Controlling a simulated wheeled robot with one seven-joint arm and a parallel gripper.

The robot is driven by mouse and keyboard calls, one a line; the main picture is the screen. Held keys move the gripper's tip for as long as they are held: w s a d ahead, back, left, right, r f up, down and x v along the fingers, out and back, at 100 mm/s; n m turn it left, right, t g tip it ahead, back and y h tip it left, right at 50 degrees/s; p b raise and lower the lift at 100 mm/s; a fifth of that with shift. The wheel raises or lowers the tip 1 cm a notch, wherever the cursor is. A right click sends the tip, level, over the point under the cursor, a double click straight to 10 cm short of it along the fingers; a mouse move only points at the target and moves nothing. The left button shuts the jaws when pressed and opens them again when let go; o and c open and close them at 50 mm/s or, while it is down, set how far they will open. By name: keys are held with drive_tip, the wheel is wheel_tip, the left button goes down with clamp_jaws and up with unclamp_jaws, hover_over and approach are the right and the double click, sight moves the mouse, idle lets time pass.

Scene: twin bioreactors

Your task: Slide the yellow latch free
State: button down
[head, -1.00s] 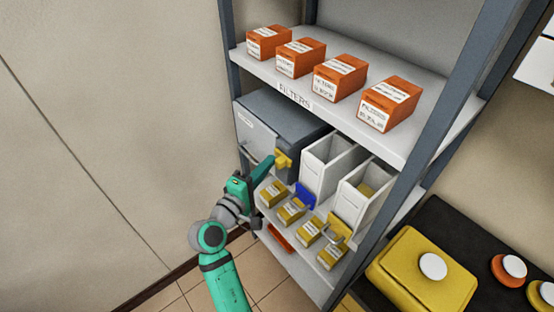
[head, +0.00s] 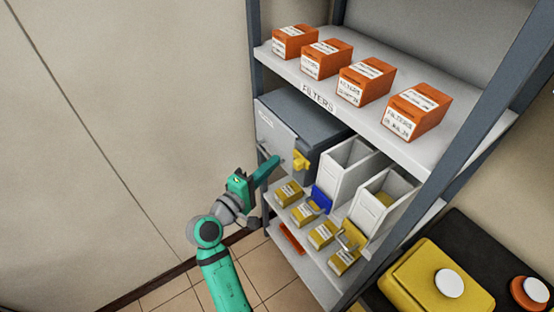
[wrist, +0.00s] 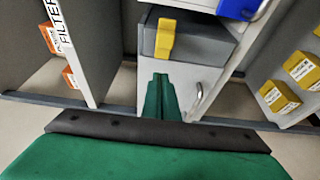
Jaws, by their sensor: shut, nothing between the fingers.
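The yellow latch (head: 301,160) sits on the front of a grey metal cabinet (head: 298,110) on the middle shelf. It also shows in the wrist view (wrist: 164,38) as an upright yellow block near the top edge of the cabinet front. My gripper (head: 278,158) is shut and empty, with its green fingers pointing at the cabinet front, left of the latch in the head view. In the wrist view the fingertips (wrist: 160,76) appear just below the latch, with a gap between them in the picture. Whether the fingers touch the cabinet front cannot be told.
A silver handle (wrist: 198,92) is right of the fingers. White bins (head: 345,165), a blue piece (head: 321,198) and small yellow boxes (head: 289,193) are to the right and below. Orange filter boxes (head: 365,82) stand on the shelf above. The wall side at left is clear.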

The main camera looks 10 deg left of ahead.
drive_tip(key=v, duration=0.6)
drive_tip(key=shift+s+a, duration=0.2)
drive_tip(key=shift+a, duration=0.2)
drive_tip(key=shift+d, duration=0.1)
drive_tip(key=s+d+f+m+g+y, duration=0.15)
drive_tip(key=s+f+y, duration=0.25)
drive_tip(key=s+f, duration=0.5)
drive_tip(key=s+d+f+n+y, duration=0.15)
drive_tip(key=s+f+y, duration=0.3)
drive_tip(key=f, duration=0.75)
drive_tip(key=s+d+r+m, duration=0.2)
drive_tip(key=s+m, duration=0.2)
drive_tip(key=s, duration=0.3)
drive_tip(key=s+d+r+m+t, duration=0.1)
drive_tip(key=s+d+m, duration=0.2)
drive_tip(key=s, duration=0.5)
drive_tip(key=s+d+r+m, duration=0.2)
drive_tip(key=s+d+m, duration=0.1)
drive_tip(key=s, duration=0.5)
drive_tip(key=shift+r+m+y, duration=0.35)
drive_tip(key=shift+m, duration=0.55)
